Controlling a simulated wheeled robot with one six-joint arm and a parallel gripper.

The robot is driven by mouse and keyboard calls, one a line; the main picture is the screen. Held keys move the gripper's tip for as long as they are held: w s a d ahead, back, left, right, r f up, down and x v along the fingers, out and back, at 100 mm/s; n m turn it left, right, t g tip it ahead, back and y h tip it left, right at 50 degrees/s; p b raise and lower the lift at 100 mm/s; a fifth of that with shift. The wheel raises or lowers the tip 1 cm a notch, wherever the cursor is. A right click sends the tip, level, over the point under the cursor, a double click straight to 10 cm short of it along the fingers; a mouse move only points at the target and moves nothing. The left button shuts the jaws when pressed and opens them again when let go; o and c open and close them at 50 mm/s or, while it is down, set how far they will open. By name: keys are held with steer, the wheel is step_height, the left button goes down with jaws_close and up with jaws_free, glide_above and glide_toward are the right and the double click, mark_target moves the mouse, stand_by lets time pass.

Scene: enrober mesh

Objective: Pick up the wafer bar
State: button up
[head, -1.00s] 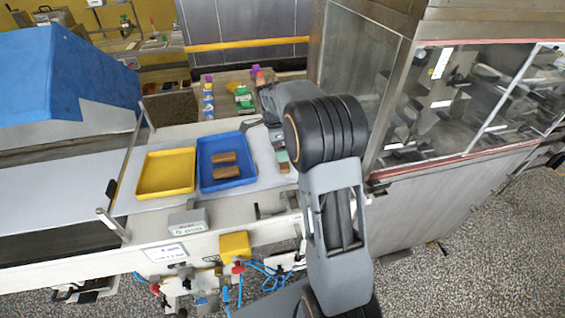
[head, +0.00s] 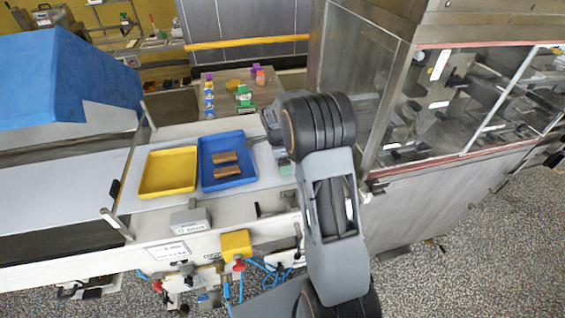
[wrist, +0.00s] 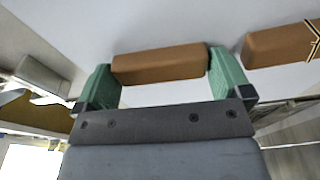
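In the wrist view a brown wafer bar (wrist: 158,64) spans the space between the two green fingers of my gripper (wrist: 163,80). The fingers stand wide apart, one at each end of the bar. I see no clear gap at either end, but contact is not certain. A second brown bar (wrist: 278,45) with a dark and yellow pattern at its right end lies just right of the right finger. In the head view my arm covers most of the gripper; a green finger (head: 285,168) shows right of the blue tray.
The blue tray (head: 203,148) holds two brown bars (head: 226,165). A yellow tray (head: 143,184) at its left looks empty. A glass-sided machine (head: 400,130) stands right of my arm. Small coloured items (head: 242,95) stand on a table behind the belt.

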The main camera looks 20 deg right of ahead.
steer(key=c, duration=0.3)
steer(key=shift+c, duration=0.2)
steer(key=shift+r, duration=0.15)
